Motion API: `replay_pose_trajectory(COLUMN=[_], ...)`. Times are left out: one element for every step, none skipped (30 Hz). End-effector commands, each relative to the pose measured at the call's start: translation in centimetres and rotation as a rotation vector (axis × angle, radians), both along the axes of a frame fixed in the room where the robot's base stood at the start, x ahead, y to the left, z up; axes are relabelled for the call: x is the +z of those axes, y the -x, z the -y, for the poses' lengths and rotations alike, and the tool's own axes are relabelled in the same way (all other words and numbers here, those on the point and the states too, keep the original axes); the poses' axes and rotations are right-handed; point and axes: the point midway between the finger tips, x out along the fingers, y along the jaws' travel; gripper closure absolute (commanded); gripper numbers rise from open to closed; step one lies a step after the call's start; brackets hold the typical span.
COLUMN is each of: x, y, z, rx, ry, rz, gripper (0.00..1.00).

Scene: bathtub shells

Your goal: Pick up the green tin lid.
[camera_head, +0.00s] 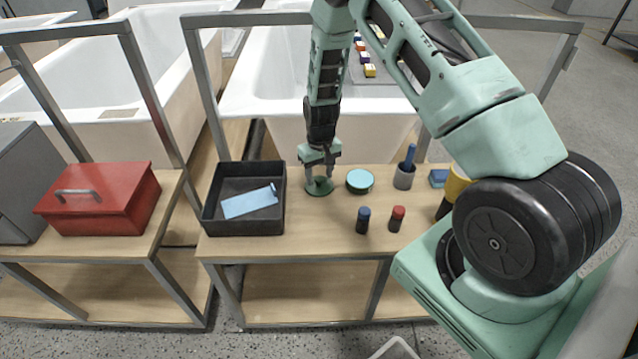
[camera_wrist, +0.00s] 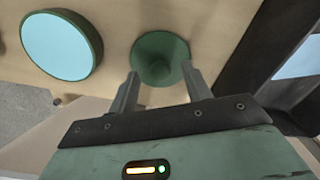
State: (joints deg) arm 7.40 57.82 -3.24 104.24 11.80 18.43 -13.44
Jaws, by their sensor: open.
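The green tin lid (camera_head: 320,187) is a dark green disc lying on the wooden bench top, with a raised part in its middle. In the wrist view the lid (camera_wrist: 160,52) shows just beyond the fingertips. My gripper (camera_head: 319,174) points down over the lid, its fingers apart. In the wrist view my gripper (camera_wrist: 162,80) has one finger on each side of the lid's near part; whether they touch it I cannot tell. A round green tin (camera_head: 360,180) with a light blue top face stands right beside the lid; it also shows in the wrist view (camera_wrist: 62,46).
A black tray (camera_head: 209,215) with a light blue plate (camera_head: 249,202) is left of the lid. Blue-topped (camera_head: 363,221) and red-topped (camera_head: 397,219) cylinders stand at the front. A grey cup (camera_head: 403,179) holds a blue object. A red box (camera_head: 110,205) sits on the left bench.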

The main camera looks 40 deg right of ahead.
Motion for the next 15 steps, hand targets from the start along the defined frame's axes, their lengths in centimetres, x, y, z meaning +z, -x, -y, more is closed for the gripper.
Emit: replay_pose_trajectory(x=[-0.56,-0.83,-1.10,-1.23,-1.31,-1.35,-1.36,-1.36,-1.35,-1.35,-1.35,-1.35,-1.35,-1.34,-1.34], y=[0.04,0.03,0.02,0.01,-0.01,-0.03,-0.04,-0.04,-0.04,-0.04,-0.04,-0.03,-0.03,-0.03,-0.03], z=[-0.04,-0.05,-0.05,-0.05,-0.06,-0.06,-0.06,-0.07,-0.07,-0.07,-0.08,-0.08,-0.08,-0.08,-0.08], rx=[0.000,0.000,0.000,0.000,0.001,0.001,0.001,0.001,0.001,0.001,0.001,0.001,0.001,0.001,0.001], ry=[0.000,0.000,0.000,0.000,0.000,0.000,0.000,0.000,0.000,0.000,0.000,0.000,0.000,0.000,0.000], rz=[-0.001,-0.001,-0.001,0.000,0.000,0.001,0.001,0.001,0.001,0.001,0.001,0.001,0.001,0.001,0.001], gripper=[0.51,0.51,0.51,0.51,0.51,0.51,0.51,0.51,0.51,0.51,0.51,0.60,0.68,0.76,0.87])
